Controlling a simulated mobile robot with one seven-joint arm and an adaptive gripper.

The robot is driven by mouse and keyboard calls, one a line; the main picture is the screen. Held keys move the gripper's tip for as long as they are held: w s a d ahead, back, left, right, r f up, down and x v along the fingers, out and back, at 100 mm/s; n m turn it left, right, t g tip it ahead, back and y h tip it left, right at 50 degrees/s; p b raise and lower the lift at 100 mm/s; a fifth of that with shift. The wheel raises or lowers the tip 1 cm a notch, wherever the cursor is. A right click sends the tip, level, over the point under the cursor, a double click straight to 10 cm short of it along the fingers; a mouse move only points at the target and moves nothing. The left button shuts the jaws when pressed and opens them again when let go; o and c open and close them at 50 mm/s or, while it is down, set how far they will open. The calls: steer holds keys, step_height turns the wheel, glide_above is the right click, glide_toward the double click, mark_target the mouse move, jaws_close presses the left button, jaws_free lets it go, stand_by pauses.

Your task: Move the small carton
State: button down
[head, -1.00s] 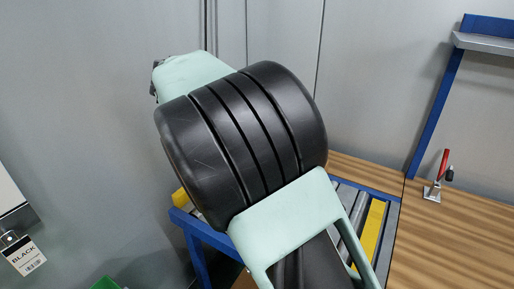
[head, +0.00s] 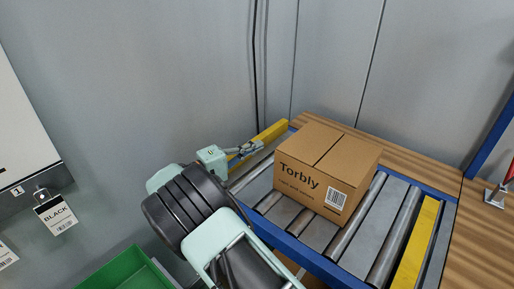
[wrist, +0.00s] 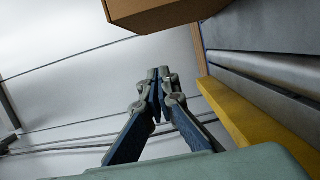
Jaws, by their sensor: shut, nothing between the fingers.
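The small carton (head: 322,172) is a brown box marked "Torbly" with a barcode label. It sits upright on the grey roller conveyor (head: 405,240). My gripper (head: 258,147) is at the conveyor's far left end, to the left of the carton and apart from it, over the yellow rail. In the wrist view my gripper's fingertips (wrist: 159,75) are together with nothing between them. The carton's lower edge (wrist: 165,12) shows at the top of the wrist view.
A yellow rail (head: 272,132) runs along the conveyor's left end, and another yellow strip (head: 418,245) crosses it at right. A wooden bench (head: 484,218) and a red-handled clamp (head: 500,192) are at right. A green bin (head: 128,270) stands at lower left. Grey walls close the back.

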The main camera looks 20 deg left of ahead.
mark_target(284, 144)
steer(key=w+d+p, duration=0.1)
steer(key=w+d, duration=0.3)
steer(key=d, duration=0.3)
steer(key=shift+w+d, duration=0.25)
steer(key=shift+w, duration=0.1)
steer(key=shift+d, duration=0.1)
